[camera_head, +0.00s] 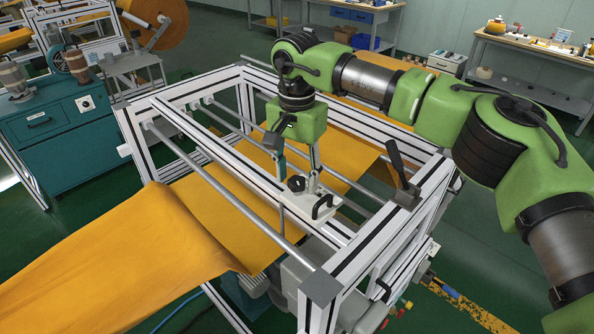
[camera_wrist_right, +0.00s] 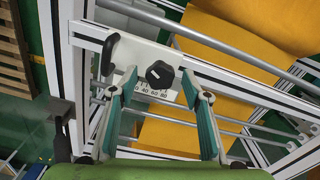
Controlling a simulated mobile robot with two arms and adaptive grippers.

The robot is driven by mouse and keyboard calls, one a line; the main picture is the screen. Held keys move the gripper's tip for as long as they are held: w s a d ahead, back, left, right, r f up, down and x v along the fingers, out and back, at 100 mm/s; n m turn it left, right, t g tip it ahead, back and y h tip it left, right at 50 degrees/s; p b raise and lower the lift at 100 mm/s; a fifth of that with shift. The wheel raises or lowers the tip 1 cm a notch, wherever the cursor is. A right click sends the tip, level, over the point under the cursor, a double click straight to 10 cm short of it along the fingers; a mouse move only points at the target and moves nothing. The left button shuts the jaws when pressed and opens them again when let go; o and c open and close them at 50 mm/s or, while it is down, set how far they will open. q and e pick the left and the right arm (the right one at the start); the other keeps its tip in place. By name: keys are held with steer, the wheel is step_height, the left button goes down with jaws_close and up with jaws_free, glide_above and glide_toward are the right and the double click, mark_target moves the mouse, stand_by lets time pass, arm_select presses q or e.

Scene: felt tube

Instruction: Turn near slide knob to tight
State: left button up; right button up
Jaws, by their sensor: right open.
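The near slide knob (camera_head: 296,184) is black and sits on a white slide plate (camera_head: 299,204) on the frame's near cross rail. In the right wrist view the knob (camera_wrist_right: 160,73) shows a white pointer mark, and a printed number scale lies beside it on the plate. My right gripper (camera_head: 298,178) is open above the plate, pointing down. In the wrist view its fingertips (camera_wrist_right: 159,76) are on either side of the knob, with visible gaps; contact does not show. My left gripper is out of view.
A black handle (camera_head: 322,206) stands on the plate beside the knob. A black lever (camera_head: 397,165) rises from the right frame corner. Orange felt (camera_head: 110,255) runs through the aluminium frame under steel rods. A teal cabinet (camera_head: 60,130) stands at left.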

steer(key=shift+f, duration=0.15)
steer(key=c, duration=1.1)
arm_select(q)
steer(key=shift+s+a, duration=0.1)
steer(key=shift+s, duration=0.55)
